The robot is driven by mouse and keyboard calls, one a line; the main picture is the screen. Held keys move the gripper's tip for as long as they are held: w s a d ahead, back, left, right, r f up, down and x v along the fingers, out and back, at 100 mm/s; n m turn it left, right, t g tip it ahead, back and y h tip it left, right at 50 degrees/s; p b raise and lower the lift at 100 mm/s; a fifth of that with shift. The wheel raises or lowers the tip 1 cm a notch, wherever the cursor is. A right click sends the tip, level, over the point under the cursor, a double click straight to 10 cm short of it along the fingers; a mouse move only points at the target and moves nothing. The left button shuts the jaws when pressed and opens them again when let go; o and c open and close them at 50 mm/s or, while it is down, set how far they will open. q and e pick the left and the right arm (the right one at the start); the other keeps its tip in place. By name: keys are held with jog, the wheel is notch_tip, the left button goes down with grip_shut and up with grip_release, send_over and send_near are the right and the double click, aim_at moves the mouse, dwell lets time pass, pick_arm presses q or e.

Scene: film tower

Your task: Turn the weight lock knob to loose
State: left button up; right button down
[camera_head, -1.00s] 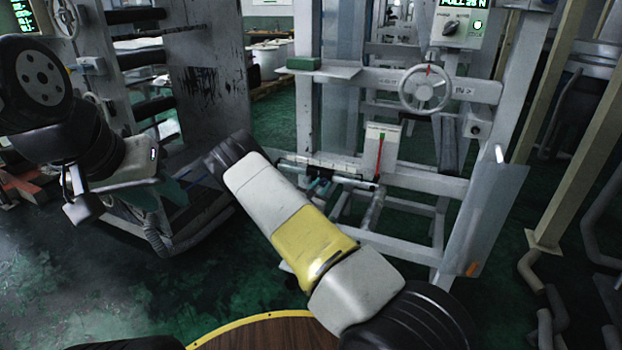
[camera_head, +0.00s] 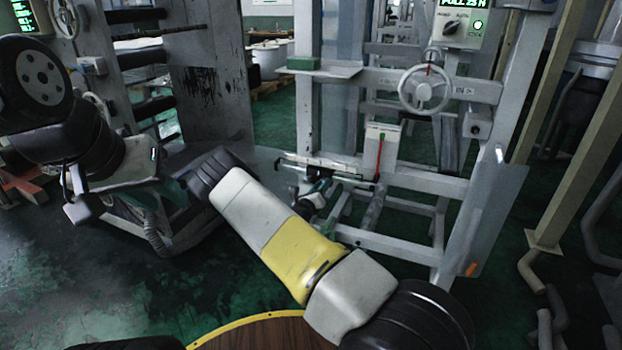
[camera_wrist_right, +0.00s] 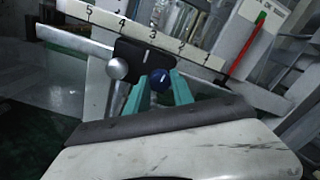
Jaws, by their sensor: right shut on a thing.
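A small dark blue knob (camera_wrist_right: 159,77) with a light mark is on the front of a black sliding weight (camera_wrist_right: 140,58). A round silver knob (camera_wrist_right: 118,68) is beside it on the left. The weight sits on a white numbered beam (camera_wrist_right: 195,55); the beam also shows in the head view (camera_head: 345,166). My right gripper (camera_wrist_right: 158,84) has its teal fingers on either side of the blue knob, shut on it. In the head view my right gripper (camera_head: 318,187) is small at the beam. My left gripper (camera_head: 172,190) is at the left, partly hidden, away from the beam.
A handwheel (camera_head: 425,89) is on the frame above the beam. A white plate with a red and green strip (camera_head: 381,152) stands behind the beam. A control box (camera_head: 463,26) is higher up. A rack with dark rollers (camera_head: 205,70) stands left. My right arm crosses the middle.

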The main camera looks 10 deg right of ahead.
jog(key=n, duration=0.9)
jog(key=shift+n, duration=0.3)
dwell(0.5)
jog(key=c, duration=1.1)
grip_release()
jog(key=shift+a, duration=0.1)
